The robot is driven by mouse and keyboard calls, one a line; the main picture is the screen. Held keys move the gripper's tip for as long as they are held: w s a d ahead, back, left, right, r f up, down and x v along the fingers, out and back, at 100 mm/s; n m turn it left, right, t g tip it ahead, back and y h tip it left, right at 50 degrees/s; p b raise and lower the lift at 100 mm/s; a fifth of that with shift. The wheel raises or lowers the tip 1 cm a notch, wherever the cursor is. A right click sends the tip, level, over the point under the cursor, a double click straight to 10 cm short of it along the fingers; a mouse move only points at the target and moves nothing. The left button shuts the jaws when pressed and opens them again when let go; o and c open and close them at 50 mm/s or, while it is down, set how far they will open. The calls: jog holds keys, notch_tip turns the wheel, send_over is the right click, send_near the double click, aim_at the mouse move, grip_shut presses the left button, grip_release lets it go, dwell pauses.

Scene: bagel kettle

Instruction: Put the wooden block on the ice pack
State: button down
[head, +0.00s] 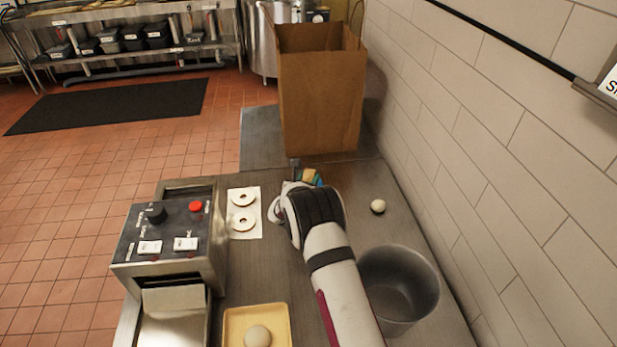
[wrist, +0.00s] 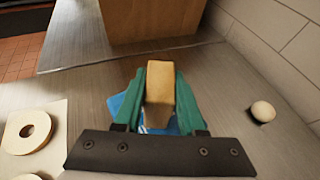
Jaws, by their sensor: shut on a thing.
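The wooden block (wrist: 160,82) is a tan rectangular piece between the two green fingers of my gripper (wrist: 160,88) in the wrist view. My gripper is shut on it. The blue ice pack (wrist: 118,104) lies on the metal counter below and behind the fingers, mostly hidden by them and the block. I cannot tell whether the block touches the ice pack. In the head view the block (head: 309,176) shows just beyond my wrist, and my arm covers much of that spot.
A brown paper bag (head: 320,95) stands beyond my gripper. Bagel rings (head: 243,221) on paper lie to the left, beside a control machine (head: 170,235). A dough ball (head: 377,206) and a metal pot (head: 400,285) are to the right, near the tiled wall. A yellow tray (head: 233,322) is nearer.

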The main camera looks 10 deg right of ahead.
jog(key=c, duration=0.5)
grip_release()
